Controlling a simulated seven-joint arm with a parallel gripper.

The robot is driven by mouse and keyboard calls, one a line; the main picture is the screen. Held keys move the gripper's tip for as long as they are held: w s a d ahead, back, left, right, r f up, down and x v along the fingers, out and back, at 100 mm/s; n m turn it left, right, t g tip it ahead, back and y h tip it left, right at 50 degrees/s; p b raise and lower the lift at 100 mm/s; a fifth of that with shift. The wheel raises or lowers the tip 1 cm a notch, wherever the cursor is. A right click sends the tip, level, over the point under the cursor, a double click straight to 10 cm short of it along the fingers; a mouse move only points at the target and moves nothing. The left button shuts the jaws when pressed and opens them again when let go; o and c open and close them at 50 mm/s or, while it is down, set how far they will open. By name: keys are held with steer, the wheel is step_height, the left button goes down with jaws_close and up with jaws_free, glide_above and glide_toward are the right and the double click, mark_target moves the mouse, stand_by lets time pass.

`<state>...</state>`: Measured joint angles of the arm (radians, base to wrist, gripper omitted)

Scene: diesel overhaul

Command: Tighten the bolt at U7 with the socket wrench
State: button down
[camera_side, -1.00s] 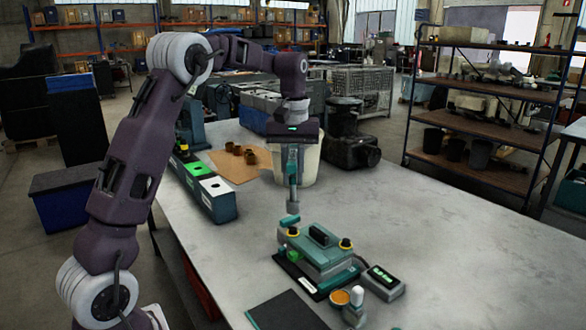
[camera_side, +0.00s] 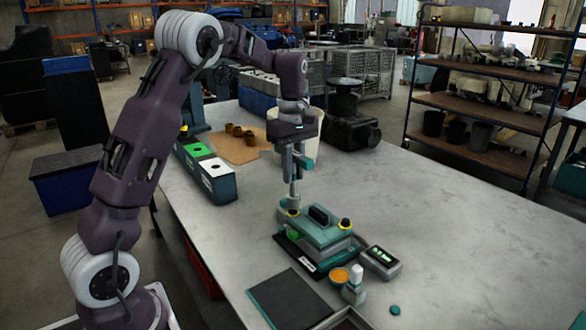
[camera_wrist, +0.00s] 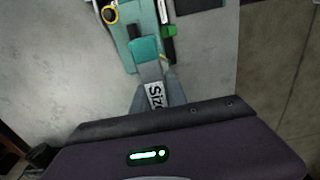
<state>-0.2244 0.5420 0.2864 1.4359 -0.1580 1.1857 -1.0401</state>
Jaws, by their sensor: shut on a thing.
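The socket wrench (camera_side: 294,186) is held upright under my gripper (camera_side: 297,148), which is shut on it. Its lower end is at the far left corner of the teal machine unit (camera_side: 330,234). I cannot tell whether it is seated on a bolt there. The bolt at U7 cannot be picked out, and no U7 marking is readable. In the wrist view the wrench (camera_wrist: 146,48) shows a teal part and a "Size" label, partly cut off by my gripper body. The teal machine unit (camera_wrist: 118,38) lies beyond it, with a yellow-ringed black knob (camera_wrist: 110,14).
A small display box (camera_side: 380,262) stands right of the unit. An orange-topped cup (camera_side: 340,276) and a white-capped bottle (camera_side: 355,285) stand in front, near a dark mat (camera_side: 290,298). A row of boxes (camera_side: 215,180) is at left and a pale bin (camera_side: 283,128) behind. The table's right side is clear.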

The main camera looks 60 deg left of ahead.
steer(key=shift+f, duration=0.9)
steer(key=m, duration=0.2)
steer(key=shift+m, duration=0.4)
steer(key=m, duration=1.6)
steer(key=shift+m, duration=0.3)
steer(key=m, duration=0.5)
steer(key=shift+f, duration=0.1)
steer(key=m, duration=0.5)
steer(key=shift+m, duration=0.4)
steer(key=m, duration=0.3)
